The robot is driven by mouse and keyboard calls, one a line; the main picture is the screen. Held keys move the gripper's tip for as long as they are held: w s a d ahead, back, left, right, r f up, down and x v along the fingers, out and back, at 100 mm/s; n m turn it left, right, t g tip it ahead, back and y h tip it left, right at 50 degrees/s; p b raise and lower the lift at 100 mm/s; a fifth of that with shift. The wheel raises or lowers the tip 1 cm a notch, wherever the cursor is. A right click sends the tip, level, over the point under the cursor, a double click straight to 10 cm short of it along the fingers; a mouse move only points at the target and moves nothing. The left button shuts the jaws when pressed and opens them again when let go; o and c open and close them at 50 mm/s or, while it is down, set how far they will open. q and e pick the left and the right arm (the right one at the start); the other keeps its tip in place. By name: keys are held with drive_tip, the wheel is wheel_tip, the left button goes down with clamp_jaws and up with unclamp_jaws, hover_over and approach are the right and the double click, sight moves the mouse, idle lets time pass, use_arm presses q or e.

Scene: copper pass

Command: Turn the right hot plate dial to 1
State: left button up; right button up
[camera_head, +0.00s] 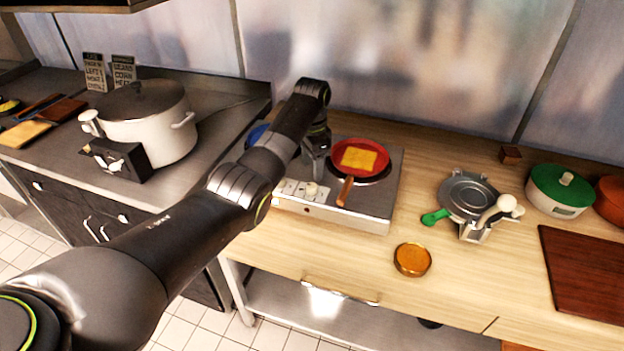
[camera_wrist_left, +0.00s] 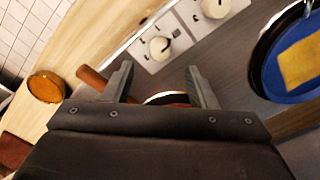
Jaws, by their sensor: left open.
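The silver hot plate (camera_head: 345,213) stands on the wooden counter with two white dials on its front panel. The right dial (camera_head: 311,189) is beside the brown pan handle; it also shows in the left wrist view (camera_wrist_left: 160,47), just beyond my fingertips. Its setting is too small to read. The left dial (camera_head: 290,187) is partly behind my arm and shows in the wrist view (camera_wrist_left: 215,9). My left gripper (camera_wrist_left: 161,82) is open and empty above the hot plate, apart from the right dial. In the head view my left gripper (camera_head: 318,168) points down. My right gripper is out of view.
A red pan (camera_head: 374,146) with a yellow slice sits on the right burner, its handle (camera_head: 346,190) pointing forward near the right dial. A blue pan (camera_wrist_left: 283,68) is on the left. A waffle-iron-like device (camera_head: 470,194) and an orange lid (camera_head: 412,259) are to the right.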

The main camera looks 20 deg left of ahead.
sight(312, 185)
use_arm(q)
wheel_tip(312, 185, down, 7)
drive_tip(key=shift+r, duration=0.1)
idle(0.4)
drive_tip(key=c, duration=1)
